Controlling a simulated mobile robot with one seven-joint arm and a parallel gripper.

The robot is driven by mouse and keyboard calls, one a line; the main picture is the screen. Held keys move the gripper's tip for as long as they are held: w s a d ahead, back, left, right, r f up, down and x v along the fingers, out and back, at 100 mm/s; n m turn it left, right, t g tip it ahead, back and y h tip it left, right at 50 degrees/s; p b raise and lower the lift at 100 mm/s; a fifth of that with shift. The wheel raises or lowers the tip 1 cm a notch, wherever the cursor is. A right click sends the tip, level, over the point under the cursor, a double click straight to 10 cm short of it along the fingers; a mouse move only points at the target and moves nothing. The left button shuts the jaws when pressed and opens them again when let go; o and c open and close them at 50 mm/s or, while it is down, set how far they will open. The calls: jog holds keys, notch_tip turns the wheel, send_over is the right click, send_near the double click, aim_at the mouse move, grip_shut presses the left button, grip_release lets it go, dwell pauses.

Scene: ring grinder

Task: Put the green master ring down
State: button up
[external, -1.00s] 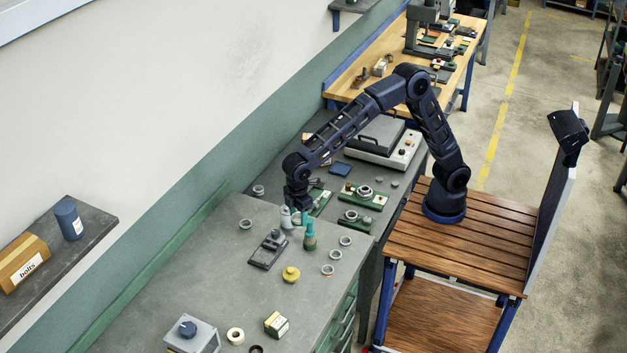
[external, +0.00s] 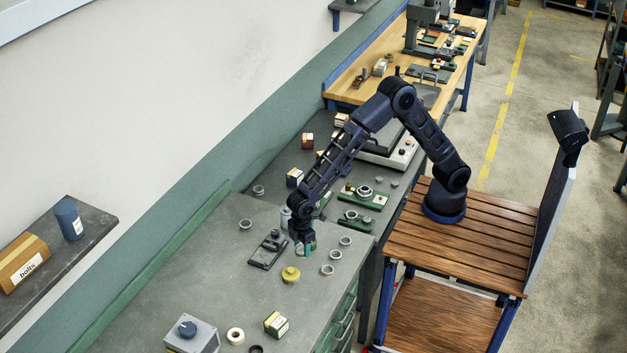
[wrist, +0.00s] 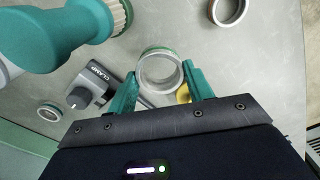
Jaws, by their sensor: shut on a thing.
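The green master ring (wrist: 159,68), a grey metal ring with a green band, sits between the teal fingers of my gripper (wrist: 160,84) in the wrist view. My gripper is shut on it. In the external view my gripper (external: 304,249) is low over the grey bench (external: 225,275), between the dark clamp fixture (external: 268,250) and the loose rings. The ring cannot be made out clearly there. Whether it touches the bench is hard to tell. The fixture, marked CLAMP, also shows left of the ring in the wrist view (wrist: 93,85).
A yellow-topped piece (external: 291,274) stands close in front of my gripper. Loose rings (external: 327,270) lie to its right, and another ring (external: 245,225) to its left. A tall teal tool with a bristled end (wrist: 60,30) stands close by. The bench's left front is largely clear.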

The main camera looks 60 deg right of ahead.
jog(key=shift+f, duration=2.2)
jog(key=shift+f, duration=0.15)
jog(key=o, duration=1.1)
notch_tip(320, 180, up, 12)
jog(key=shift+r, duration=0.15)
